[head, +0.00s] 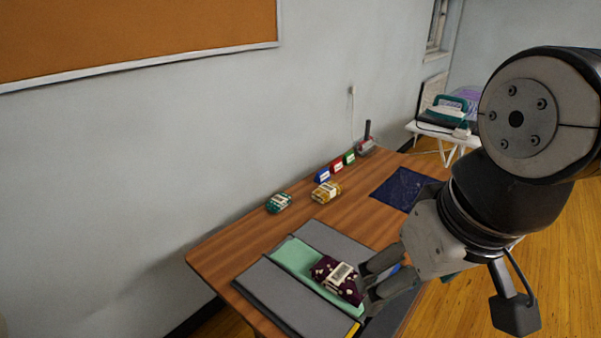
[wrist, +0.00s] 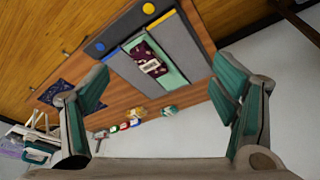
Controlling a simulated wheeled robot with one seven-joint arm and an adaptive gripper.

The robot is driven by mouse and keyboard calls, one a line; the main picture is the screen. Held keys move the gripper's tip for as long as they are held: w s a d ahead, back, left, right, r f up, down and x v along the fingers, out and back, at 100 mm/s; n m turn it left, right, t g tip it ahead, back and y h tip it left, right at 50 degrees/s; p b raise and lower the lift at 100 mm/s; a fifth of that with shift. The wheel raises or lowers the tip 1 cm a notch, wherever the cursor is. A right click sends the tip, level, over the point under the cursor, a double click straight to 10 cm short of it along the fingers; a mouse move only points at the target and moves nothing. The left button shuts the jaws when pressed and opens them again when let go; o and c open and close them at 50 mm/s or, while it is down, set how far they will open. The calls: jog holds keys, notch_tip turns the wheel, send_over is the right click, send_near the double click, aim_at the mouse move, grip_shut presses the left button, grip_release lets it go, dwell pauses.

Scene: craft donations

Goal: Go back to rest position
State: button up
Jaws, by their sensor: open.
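My gripper (head: 378,284) hangs over the front right of the wooden table, just right of a dark maroon spotted bundle (head: 338,279) with a pale label. In the wrist view my gripper (wrist: 168,95) has its fingers spread wide, with nothing between them. The bundle lies on a green strip (head: 293,258) between grey panels (head: 267,290); it also shows in the wrist view (wrist: 149,62), some way from the fingers. My arm hides part of the table's right side.
A teal bundle (head: 278,203) and a yellow bundle (head: 326,191) lie on the table (head: 222,250) near the wall. Small blue, red and green blocks (head: 336,167) stand behind them. A dark blue cloth (head: 404,188) lies at the right. A white side table (head: 460,139) holds several items.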

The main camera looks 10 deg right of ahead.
jog(key=shift+s, duration=0.25)
